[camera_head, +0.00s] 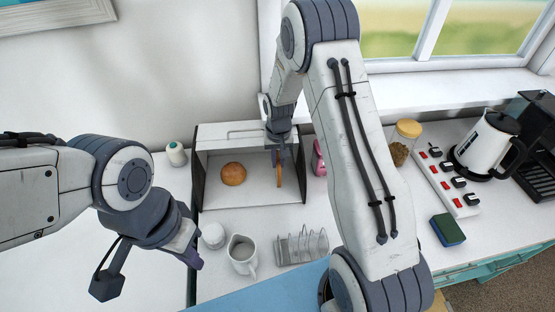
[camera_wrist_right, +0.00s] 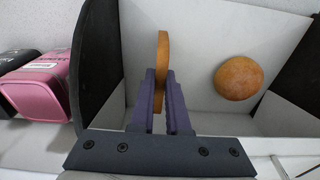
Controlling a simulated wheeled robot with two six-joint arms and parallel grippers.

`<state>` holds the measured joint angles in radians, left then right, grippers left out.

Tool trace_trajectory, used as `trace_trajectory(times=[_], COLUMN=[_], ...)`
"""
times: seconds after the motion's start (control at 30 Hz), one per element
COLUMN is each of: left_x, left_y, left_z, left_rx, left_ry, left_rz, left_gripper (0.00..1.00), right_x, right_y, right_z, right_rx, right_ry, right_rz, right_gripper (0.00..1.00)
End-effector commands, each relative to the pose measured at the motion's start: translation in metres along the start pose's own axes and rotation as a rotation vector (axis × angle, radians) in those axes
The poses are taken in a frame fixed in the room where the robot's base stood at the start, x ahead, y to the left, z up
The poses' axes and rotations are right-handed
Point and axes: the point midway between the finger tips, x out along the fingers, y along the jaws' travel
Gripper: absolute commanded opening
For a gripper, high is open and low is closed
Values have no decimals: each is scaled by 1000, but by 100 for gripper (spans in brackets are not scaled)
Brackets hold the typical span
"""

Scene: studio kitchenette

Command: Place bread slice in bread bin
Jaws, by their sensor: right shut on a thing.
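The bread slice (camera_head: 279,172) is held on edge, upright, inside the right part of the open bread bin (camera_head: 203,195). In the right wrist view the slice (camera_wrist_right: 163,58) stands out between the purple fingers of my right gripper (camera_wrist_right: 160,85), which is shut on it. I cannot tell whether the slice touches the bin floor. A round bun (camera_head: 233,174) lies in the bin to the left of the slice, and it also shows in the right wrist view (camera_wrist_right: 238,78). My left gripper (camera_head: 190,250) is empty, left of the counter items and away from the bin; its finger opening is unclear.
A white jug (camera_head: 242,254), a small round white pot (camera_head: 213,235) and a wire toast rack (camera_head: 301,246) stand in front of the bin. A pink container (camera_head: 319,160) is close to its right side. A power strip (camera_head: 446,182), kettle (camera_head: 487,143) and sponge (camera_head: 447,230) are further right.

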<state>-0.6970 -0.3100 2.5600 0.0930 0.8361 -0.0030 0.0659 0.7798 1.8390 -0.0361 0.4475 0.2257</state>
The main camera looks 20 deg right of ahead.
Motion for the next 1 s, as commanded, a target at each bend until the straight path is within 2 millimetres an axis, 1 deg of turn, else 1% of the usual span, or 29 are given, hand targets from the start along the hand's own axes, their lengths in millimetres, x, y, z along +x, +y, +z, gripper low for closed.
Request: trace_trajectory(times=[0.13,0.17,0.2,0.23,0.5,0.6,0.67,0.77,1.0], left_x=[4,2,2,2,2,-1,4,11,29], left_y=[0,0,0,0,0,0,0,-1,-2], left_z=[0,0,0,0,0,0,0,1,2], left_rx=[-1,-1,-1,-1,-1,0,-1,-2,-5], left_ry=[0,0,0,0,0,0,0,0,0], left_rz=[0,0,0,0,0,0,0,0,0], left_gripper=[0,0,0,0,0,0,0,0,0], right_x=[4,3,2,2,2,-3,-6,-20,-72], right_y=[0,0,0,0,0,0,0,0,0], right_z=[0,0,0,0,0,0,-1,-1,-1], right_rx=[0,0,0,0,0,0,0,0,0], right_ry=[0,0,0,0,0,1,4,6,8], right_rz=[0,0,0,0,0,0,-1,-1,-2], right_gripper=[0,25,40,44,44,44,44,44,44])
